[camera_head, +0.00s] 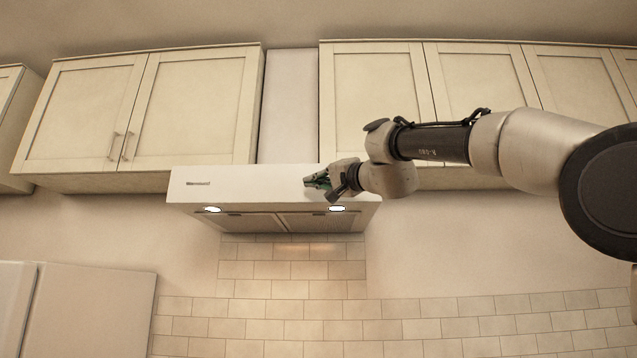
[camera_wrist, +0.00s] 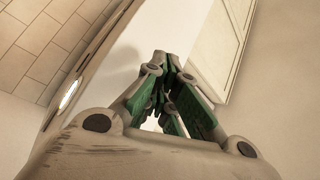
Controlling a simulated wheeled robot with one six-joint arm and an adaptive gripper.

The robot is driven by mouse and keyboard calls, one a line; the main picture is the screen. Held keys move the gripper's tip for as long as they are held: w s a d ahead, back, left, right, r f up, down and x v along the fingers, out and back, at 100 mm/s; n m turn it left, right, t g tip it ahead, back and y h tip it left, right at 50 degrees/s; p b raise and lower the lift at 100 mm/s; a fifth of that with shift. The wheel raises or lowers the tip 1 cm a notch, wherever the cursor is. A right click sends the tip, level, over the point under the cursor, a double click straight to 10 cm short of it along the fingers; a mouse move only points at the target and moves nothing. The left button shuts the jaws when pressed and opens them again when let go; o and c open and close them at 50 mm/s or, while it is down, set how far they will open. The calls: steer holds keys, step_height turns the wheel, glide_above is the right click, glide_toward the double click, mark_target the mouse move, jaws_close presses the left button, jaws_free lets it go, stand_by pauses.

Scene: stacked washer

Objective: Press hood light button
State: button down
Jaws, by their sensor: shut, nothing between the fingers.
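The white range hood (camera_head: 235,187) hangs between the wall cabinets, with a small dark logo at the left of its front panel. Two bright lamps show on its underside, a left lamp (camera_head: 212,209) and a right lamp (camera_head: 337,208). My gripper (camera_head: 312,182) is shut and empty, its green-padded fingers in front of the right part of the front panel. In the wrist view my gripper's fingertips (camera_wrist: 167,62) point at the pale hood front (camera_wrist: 125,62); I cannot tell whether they touch it. No light button can be made out; the fingers cover part of the panel.
Cream cabinets stand left (camera_head: 140,115) and right (camera_head: 375,90) of the white hood duct (camera_head: 288,105). A tiled backsplash (camera_head: 290,290) lies below the hood. A pale tall appliance or panel (camera_head: 85,310) stands at the lower left. The space below the hood is clear.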

steer(key=s, duration=0.6)
steer(key=shift+a, duration=0.15)
stand_by(0.5)
